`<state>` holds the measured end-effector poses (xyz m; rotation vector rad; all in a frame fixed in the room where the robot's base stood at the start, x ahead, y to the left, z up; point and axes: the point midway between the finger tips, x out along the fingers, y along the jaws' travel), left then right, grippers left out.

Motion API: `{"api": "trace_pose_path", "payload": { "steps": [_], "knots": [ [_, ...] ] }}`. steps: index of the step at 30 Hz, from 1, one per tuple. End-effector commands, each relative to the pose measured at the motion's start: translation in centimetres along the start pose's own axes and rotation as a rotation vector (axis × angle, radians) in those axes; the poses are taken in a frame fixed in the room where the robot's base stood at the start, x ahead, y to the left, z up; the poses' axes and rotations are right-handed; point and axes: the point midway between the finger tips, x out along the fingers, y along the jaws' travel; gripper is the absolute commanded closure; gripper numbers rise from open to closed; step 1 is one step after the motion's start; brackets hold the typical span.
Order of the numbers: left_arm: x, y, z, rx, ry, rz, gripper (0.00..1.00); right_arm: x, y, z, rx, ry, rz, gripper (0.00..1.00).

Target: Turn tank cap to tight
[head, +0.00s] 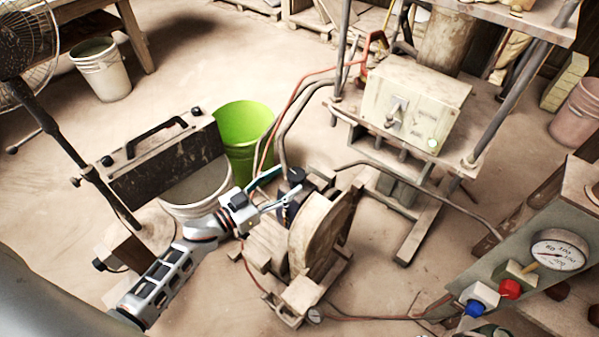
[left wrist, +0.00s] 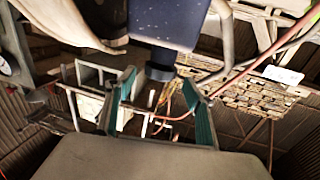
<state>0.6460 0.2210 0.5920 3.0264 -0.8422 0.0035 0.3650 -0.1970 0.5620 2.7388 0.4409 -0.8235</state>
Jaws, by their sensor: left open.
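A dark blue tank (head: 289,212) sits beside the round wooden guard of the pump unit in the head view. Its black cap (head: 296,175) is at the top. My left gripper (head: 287,182) is open, with its fingertips close to the cap. In the left wrist view the tank (left wrist: 168,22) comes down from the top edge, and the black cap (left wrist: 160,72) shows between and above the two teal fingers of my left gripper (left wrist: 160,92). There is a gap on each side; I cannot tell whether either finger touches it. My right gripper is not in view.
A green bucket (head: 243,125) and a pale bucket (head: 196,187) stand close behind my left arm. The round wooden guard (head: 322,235) is just right of the gripper. Hoses run up to the press. A panel with a gauge (head: 558,250) is at the right.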

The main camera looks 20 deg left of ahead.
Motion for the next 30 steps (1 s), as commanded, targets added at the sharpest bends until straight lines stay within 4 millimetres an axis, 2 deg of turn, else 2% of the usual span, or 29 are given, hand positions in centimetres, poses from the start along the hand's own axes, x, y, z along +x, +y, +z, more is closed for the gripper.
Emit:
{"api": "trace_pose_path", "payload": {
  "steps": [3,9,20,24,25,30],
  "knots": [
    [1.9,0.1,0.3,-0.003,-0.001,0.001,0.47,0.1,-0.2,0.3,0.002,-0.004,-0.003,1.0],
    [4.0,0.1,0.3,-0.001,-0.003,0.0,0.47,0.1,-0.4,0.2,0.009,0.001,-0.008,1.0],
    [4.6,0.1,0.1,0.0,-0.002,-0.001,0.47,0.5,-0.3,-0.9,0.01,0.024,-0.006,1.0],
    [4.6,0.1,0.1,0.0,-0.002,-0.001,0.8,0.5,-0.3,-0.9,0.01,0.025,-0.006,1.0],
    [4.6,0.1,0.1,0.0,-0.002,-0.001,0.86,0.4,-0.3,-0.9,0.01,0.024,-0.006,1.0],
    [4.6,0.0,0.1,0.0,-0.002,0.001,0.86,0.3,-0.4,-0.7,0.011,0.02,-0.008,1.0]
  ]
}}
